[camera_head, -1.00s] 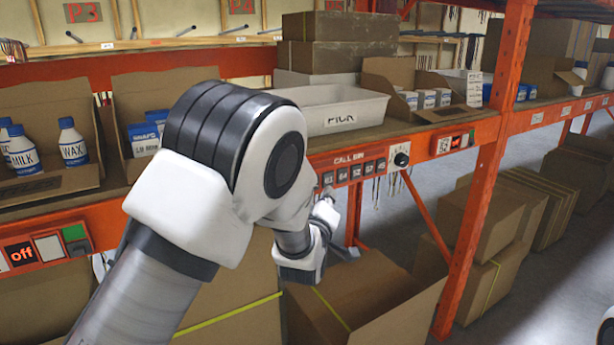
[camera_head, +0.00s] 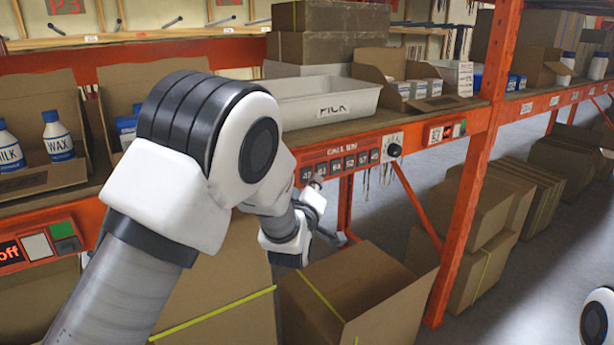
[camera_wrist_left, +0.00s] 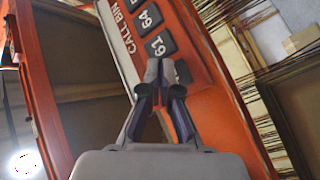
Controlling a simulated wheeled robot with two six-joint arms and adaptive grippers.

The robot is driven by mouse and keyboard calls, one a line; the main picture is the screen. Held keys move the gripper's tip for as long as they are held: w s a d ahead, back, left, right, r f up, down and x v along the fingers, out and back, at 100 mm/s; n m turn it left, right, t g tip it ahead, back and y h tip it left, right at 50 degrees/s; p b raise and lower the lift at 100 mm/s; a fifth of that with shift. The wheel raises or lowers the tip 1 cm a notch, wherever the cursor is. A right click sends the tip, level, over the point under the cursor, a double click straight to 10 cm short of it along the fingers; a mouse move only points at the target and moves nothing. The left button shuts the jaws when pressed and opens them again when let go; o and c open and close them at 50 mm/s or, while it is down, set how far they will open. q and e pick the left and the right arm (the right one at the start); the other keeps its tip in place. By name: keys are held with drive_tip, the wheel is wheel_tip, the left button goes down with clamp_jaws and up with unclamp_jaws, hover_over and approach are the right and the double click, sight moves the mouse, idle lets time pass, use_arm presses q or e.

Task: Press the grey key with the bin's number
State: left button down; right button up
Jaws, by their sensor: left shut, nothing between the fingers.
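The call panel (camera_head: 340,165), lettered CALL BIN, is on the orange rack beam with a row of grey number keys. In the left wrist view, the key marked 64 (camera_wrist_left: 149,17) and the key marked 61 (camera_wrist_left: 159,44) are readable; another key beside 61 is partly hidden behind my fingers. My left gripper (camera_wrist_left: 166,64) is shut and empty, its tips close to the panel just by key 61. I cannot tell whether they touch. In the head view, my left gripper (camera_head: 316,184) is small, below the panel's left end. My right gripper is out of view.
A white tote marked PICK (camera_head: 325,112) stands on the shelf above the panel. A black knob (camera_head: 395,150) is right of the keys. An orange upright (camera_head: 478,170) and cardboard boxes (camera_head: 365,300) stand nearby. An off sign (camera_head: 10,252) is at far left.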

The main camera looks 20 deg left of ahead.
use_arm(q)
drive_tip(key=shift+w, duration=0.1)
idle(0.6)
drive_tip(key=shift+w+a, duration=0.1)
drive_tip(key=shift+a, duration=0.1)
drive_tip(key=shift+w+a, duration=0.1)
drive_tip(key=shift+a, duration=0.05)
drive_tip(key=shift+w+a+b, duration=0.25)
drive_tip(key=shift+a+b, duration=0.05)
drive_tip(key=shift+b, duration=0.1)
idle(0.5)
drive_tip(key=shift+d, duration=0.1)
drive_tip(key=shift+s+d, duration=0.55)
drive_tip(key=shift+d, duration=0.05)
